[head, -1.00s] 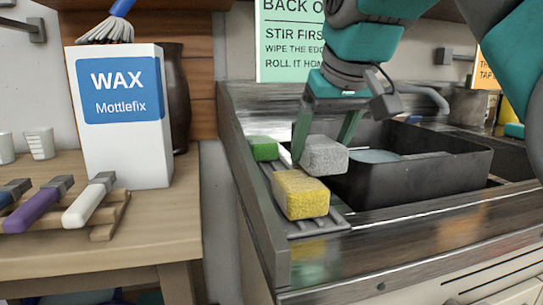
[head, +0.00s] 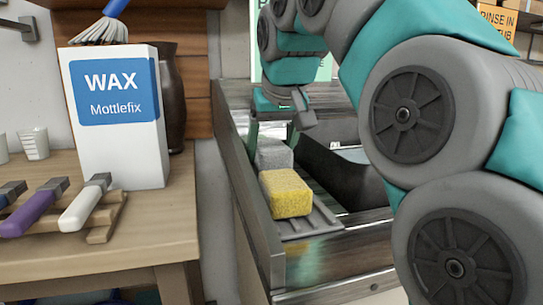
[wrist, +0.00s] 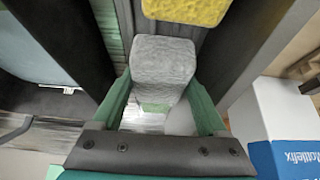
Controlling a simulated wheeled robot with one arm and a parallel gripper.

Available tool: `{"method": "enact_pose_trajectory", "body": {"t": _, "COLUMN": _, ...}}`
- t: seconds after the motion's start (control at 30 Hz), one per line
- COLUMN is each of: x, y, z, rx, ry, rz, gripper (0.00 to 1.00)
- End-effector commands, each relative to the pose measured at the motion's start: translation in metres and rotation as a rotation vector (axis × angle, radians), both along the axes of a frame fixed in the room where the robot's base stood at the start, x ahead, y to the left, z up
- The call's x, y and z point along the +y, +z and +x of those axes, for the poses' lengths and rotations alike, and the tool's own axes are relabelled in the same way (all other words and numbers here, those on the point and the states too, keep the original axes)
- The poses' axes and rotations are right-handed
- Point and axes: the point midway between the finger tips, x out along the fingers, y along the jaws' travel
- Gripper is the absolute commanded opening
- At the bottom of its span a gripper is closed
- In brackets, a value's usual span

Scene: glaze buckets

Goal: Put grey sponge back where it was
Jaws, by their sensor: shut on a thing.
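The grey sponge (head: 272,153) is between the fingers of my gripper (head: 273,138), just behind the yellow sponge (head: 287,193) on the ribbed sink rack (head: 318,222). In the wrist view the grey sponge (wrist: 163,65) sits between the two green fingers of my gripper (wrist: 160,95), close to the yellow sponge (wrist: 187,10). A bit of green, likely the green sponge (wrist: 156,107), shows past its near edge; the head view hides it. I cannot tell whether the grey sponge touches the rack.
A dark tub (head: 345,175) stands in the sink right of the rack. The raised sink edge (head: 245,180) runs along the left. A wooden table at left holds a wax box (head: 115,120) and several brushes. My arm covers much of the right side.

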Motion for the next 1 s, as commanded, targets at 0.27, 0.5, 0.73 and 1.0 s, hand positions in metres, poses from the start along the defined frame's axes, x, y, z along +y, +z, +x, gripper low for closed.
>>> {"method": "enact_pose_trajectory", "body": {"t": 0.27, "x": 0.000, "y": -0.018, "z": -0.001, "rx": -0.002, "ry": 0.002, "rz": 0.002, "gripper": 0.24}}
{"method": "enact_pose_trajectory", "body": {"t": 0.5, "x": 0.000, "y": -0.018, "z": -0.001, "rx": -0.002, "ry": 0.001, "rz": 0.001, "gripper": 0.24}}
{"method": "enact_pose_trajectory", "body": {"t": 0.73, "x": 0.000, "y": -0.021, "z": -0.001, "rx": -0.001, "ry": 0.001, "rz": 0.001, "gripper": 0.86}}
{"method": "enact_pose_trajectory", "body": {"t": 1.0, "x": 0.000, "y": -0.021, "z": -0.001, "rx": -0.001, "ry": 0.001, "rz": 0.001, "gripper": 1.00}}
